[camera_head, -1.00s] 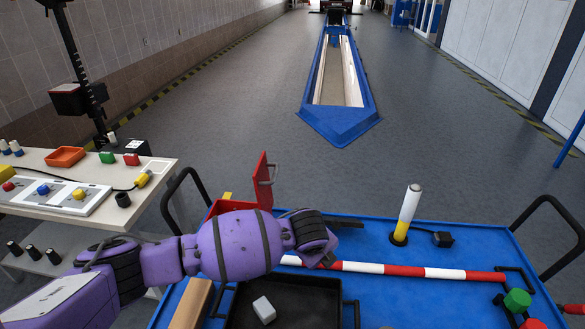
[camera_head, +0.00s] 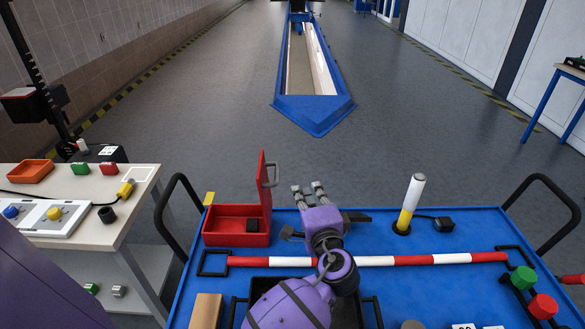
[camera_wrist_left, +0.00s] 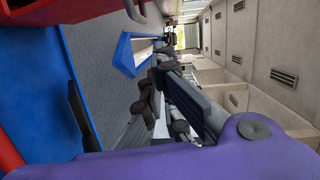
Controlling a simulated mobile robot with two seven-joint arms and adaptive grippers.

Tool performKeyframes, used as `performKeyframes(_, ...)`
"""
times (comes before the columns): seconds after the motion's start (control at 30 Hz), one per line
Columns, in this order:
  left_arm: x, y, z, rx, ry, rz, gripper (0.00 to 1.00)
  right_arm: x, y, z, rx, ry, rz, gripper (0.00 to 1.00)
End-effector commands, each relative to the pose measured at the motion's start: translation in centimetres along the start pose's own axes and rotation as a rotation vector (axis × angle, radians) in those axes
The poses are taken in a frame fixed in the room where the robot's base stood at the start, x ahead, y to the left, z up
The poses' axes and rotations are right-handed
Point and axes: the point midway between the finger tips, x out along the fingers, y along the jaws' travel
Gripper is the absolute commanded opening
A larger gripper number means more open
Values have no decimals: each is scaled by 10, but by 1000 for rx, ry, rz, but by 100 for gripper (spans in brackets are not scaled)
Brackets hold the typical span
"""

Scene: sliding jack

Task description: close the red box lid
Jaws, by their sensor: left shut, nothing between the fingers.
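The red box (camera_head: 213,236) sits open at the far left corner of the blue cart top, with a small black item (camera_head: 252,226) inside. Its red lid (camera_head: 263,190) stands upright on the box's right side, with a grey handle (camera_head: 271,173) facing right. My left gripper (camera_head: 309,190) is shut and empty, just right of the lid with its fingers pointing away from me. It appears apart from the lid. Red parts, likely of the box, show at the upper left of the left wrist view (camera_wrist_left: 32,22). My right gripper is not in view.
The blue cart top (camera_head: 470,228) holds a red-and-white bar (camera_head: 400,261), a white-and-yellow cylinder (camera_head: 411,203) and a black tray (camera_head: 240,312). A wooden block (camera_head: 206,310) lies at the front left. A side table (camera_head: 100,235) stands left.

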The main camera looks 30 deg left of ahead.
Motion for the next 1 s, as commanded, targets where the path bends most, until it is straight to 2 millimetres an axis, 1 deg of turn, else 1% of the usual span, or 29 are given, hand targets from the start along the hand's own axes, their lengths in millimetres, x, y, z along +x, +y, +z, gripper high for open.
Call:
performKeyframes(0.03,0,-1,11,-8,-26,-15,0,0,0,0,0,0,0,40)
performKeyframes(0.1,0,-4,20,-11,-48,-36,0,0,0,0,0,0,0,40)
performKeyframes(0.2,4,-6,25,-13,-60,-49,0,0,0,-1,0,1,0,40)
performKeyframes(0.27,9,-8,25,-13,-61,-52,0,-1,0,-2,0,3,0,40)
performKeyframes(0.37,23,-10,25,-12,-60,-53,0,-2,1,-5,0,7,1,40)
performKeyframes(0.5,52,-12,27,-11,-60,-53,0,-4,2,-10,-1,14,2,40)
performKeyframes(0.73,101,-14,30,-10,-60,-52,0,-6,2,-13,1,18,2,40)
performKeyframes(0.77,104,-13,33,-9,-61,-50,0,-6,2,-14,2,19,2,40)
performKeyframes(0.8,103,-13,42,-10,-61,-49,0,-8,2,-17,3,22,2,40)
performKeyframes(0.9,105,-14,55,-11,-59,-50,0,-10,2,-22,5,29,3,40)
performKeyframes(1.0,107,-13,64,-12,-59,-50,0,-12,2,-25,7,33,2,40)
